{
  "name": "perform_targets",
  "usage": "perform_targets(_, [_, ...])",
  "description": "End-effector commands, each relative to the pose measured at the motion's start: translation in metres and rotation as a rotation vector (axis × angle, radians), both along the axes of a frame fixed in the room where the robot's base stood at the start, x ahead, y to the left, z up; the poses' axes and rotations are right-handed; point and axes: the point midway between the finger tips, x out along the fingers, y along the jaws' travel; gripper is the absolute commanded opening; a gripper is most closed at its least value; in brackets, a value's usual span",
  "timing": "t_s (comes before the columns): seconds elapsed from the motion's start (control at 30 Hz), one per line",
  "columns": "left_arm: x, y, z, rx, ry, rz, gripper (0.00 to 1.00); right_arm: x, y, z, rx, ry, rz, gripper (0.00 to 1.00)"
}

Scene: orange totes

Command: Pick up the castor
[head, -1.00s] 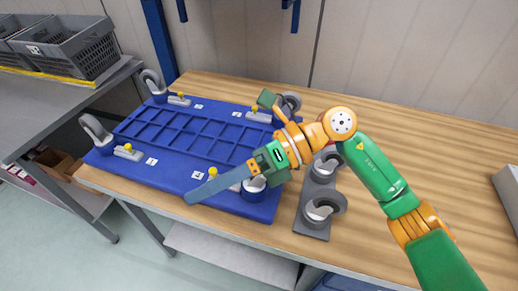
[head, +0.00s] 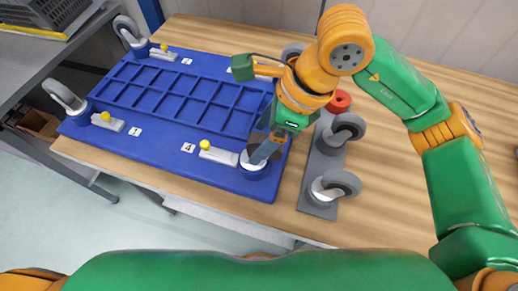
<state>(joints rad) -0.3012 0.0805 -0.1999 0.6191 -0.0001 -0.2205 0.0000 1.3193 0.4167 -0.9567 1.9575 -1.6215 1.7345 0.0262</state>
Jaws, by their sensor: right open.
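Grey castors stand at the corners of a blue fixture plate (head: 160,135): a back left castor (head: 127,32), a front left castor (head: 65,96) and a back right castor (head: 293,51) partly behind my arm. Two more castors, a middle castor (head: 346,130) and a front castor (head: 338,184), sit on a grey rack. My right gripper (head: 268,150) is open, pointing down over the front right holder; I cannot tell if it touches anything. My left gripper is out of view.
The grey rack (head: 312,199) stands right of the plate and has a red ring (head: 339,101) at its back. Clamps with yellow knobs line the plate. The wooden table (head: 400,215) is clear to the right. A grey crate (head: 48,12) is at the upper left.

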Motion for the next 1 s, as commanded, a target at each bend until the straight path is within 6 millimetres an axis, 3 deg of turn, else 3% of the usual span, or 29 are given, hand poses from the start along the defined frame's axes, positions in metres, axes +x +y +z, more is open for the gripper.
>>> perform_targets(0.1, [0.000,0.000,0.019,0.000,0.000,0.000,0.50,-0.003,0.007,-0.017,-0.001,0.008,0.002,0.80])
perform_targets(0.23, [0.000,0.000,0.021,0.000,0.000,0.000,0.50,-0.001,0.015,-0.038,0.002,0.004,0.002,0.80])
perform_targets(0.47, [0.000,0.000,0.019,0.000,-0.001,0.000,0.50,0.000,0.017,-0.044,0.002,0.000,0.001,0.80])
perform_targets(0.77, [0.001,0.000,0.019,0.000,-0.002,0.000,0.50,0.000,0.017,-0.043,0.002,0.001,0.000,0.02])
perform_targets(1.0, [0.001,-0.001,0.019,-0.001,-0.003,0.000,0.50,0.000,0.017,-0.043,0.003,0.000,0.000,0.00])
